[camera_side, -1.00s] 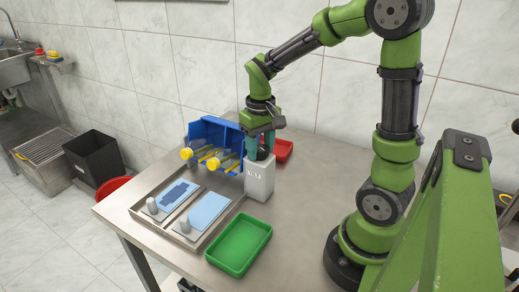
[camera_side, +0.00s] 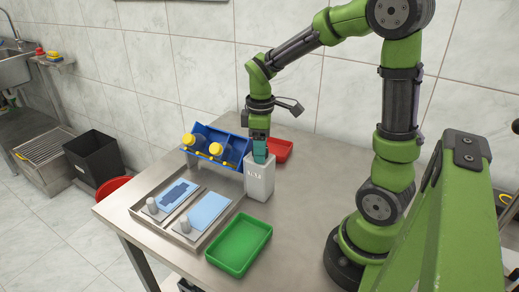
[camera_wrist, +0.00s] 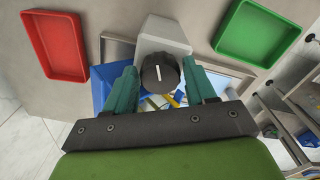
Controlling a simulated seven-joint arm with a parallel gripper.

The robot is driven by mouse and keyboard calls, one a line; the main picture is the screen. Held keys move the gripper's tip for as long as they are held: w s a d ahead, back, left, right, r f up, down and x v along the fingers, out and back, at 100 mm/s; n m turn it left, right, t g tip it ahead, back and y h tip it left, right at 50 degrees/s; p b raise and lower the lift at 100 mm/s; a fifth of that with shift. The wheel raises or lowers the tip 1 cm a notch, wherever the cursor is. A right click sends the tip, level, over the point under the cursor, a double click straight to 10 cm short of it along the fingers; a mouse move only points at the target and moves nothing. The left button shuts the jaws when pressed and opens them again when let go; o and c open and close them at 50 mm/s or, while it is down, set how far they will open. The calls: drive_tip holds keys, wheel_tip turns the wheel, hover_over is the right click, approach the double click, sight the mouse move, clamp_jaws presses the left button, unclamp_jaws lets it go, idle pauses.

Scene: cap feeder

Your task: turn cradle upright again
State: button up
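The blue cradle (camera_side: 230,150) stands at the back left of the table, left of a grey box (camera_side: 260,180) with a black knob on top. The cradle is tilted, its open side facing up and to the front left. Bottles with yellow caps (camera_side: 215,149) lie in it, caps raised. My gripper (camera_side: 260,152) points down over the grey box. The knob's white mark shows. A blue part of the cradle (camera_wrist: 103,85) shows behind the left finger.
A metal tray (camera_side: 200,238) with two plates bearing blue panels and grey pegs lies in front of the cradle. A green tray (camera_side: 239,246) is at the front, and a red tray (camera_side: 279,151) behind the grey box.

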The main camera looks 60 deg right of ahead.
drive_tip(key=shift+o, duration=0.7)
drive_tip(key=m, duration=0.3)
drive_tip(key=shift+m, duration=0.4)
drive_tip(key=m, duration=0.6)
drive_tip(key=shift+c, duration=0.5)
